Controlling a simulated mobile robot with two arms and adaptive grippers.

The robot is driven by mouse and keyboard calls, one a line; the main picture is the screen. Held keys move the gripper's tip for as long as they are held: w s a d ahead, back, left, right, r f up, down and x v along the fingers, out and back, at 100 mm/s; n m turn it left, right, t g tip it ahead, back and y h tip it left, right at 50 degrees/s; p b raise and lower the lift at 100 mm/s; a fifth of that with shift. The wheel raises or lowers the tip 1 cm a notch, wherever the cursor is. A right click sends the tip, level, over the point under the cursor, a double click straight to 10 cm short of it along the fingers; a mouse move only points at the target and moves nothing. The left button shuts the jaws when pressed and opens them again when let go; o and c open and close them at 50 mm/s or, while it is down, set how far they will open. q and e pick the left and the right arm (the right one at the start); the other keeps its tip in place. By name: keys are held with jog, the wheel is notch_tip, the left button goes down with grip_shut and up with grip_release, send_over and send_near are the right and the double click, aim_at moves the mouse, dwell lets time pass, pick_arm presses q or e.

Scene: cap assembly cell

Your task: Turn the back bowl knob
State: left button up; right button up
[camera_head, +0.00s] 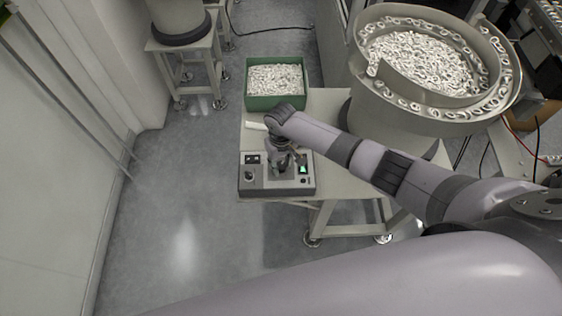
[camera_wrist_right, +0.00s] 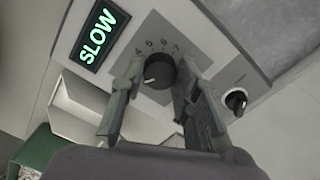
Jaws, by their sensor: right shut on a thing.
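The grey control box (camera_head: 305,187) sits at the front edge of the table. A round black knob (camera_wrist_right: 158,72) with a white mark and a numbered scale around it is on its panel. My right gripper (camera_head: 281,172) comes down over the box and hides this knob in the head view. In the right wrist view its fingers (camera_wrist_right: 157,82) are on either side of the knob and shut on it. A lit display (camera_wrist_right: 93,36) beside the knob reads SLOW. My left gripper is not in view.
A smaller black knob (camera_wrist_right: 237,101) is on the same panel. A green bin (camera_head: 275,103) of white parts stands behind the box. A large bowl feeder (camera_head: 400,122) full of white parts stands at right. Floor to the left is clear.

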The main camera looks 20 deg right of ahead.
aim_at(281, 165)
dwell(0.4)
jog(key=o, duration=1.2)
jog(key=shift+c, duration=0.2)
notch_tip(281, 165, up, 12)
